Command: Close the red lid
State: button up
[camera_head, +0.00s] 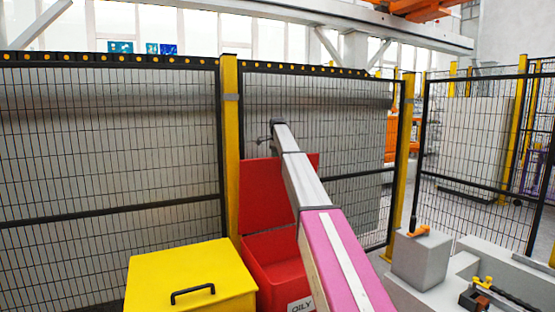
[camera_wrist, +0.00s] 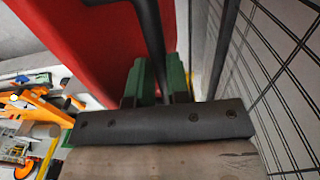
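The red lid (camera_head: 256,192) stands open, tilted up at the back of the red bin (camera_head: 278,275), whose front carries an "OILY" label. My arm reaches across the bin and over the lid's top edge. In the wrist view the lid's red face (camera_wrist: 95,50) fills the upper left. A dark bar handle (camera_wrist: 150,30) runs beside it and passes between the green fingers of my gripper (camera_wrist: 159,80). The fingers sit close on both sides of the bar, with no clear gap. In the head view the fingertips are hidden behind the arm and lid.
A yellow bin with a shut lid (camera_head: 190,275) and black handle stands left of the red bin. Black mesh fence (camera_head: 110,150) with a yellow post (camera_head: 230,150) runs close behind. Grey blocks (camera_head: 420,260) with orange and yellow parts stand on the right.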

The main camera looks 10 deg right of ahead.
grip_shut()
jog(key=s+d+f+t+y, duration=0.1)
jog(key=s+d+f+t, duration=0.25)
jog(key=s, duration=0.55)
jog(key=s+d+f+t+y, duration=0.15)
jog(key=s+f, duration=0.25)
jog(key=s, duration=0.4)
jog(key=s+d+f+t, duration=0.3)
jog(key=s+f, duration=0.1)
jog(key=s, duration=0.5)
jog(key=s+d+f+t, duration=0.1)
jog(key=s+f, duration=0.4)
jog(key=f, duration=0.7)
jog(key=s+d+f, duration=0.3)
jog(key=s+f, duration=0.3)
jog(key=f, duration=0.7)
jog(key=shift+f+t, duration=0.2)
jog(key=shift+t, duration=0.2)
jog(key=shift+y, duration=0.25)
jog(key=o, duration=0.6)
grip_release()
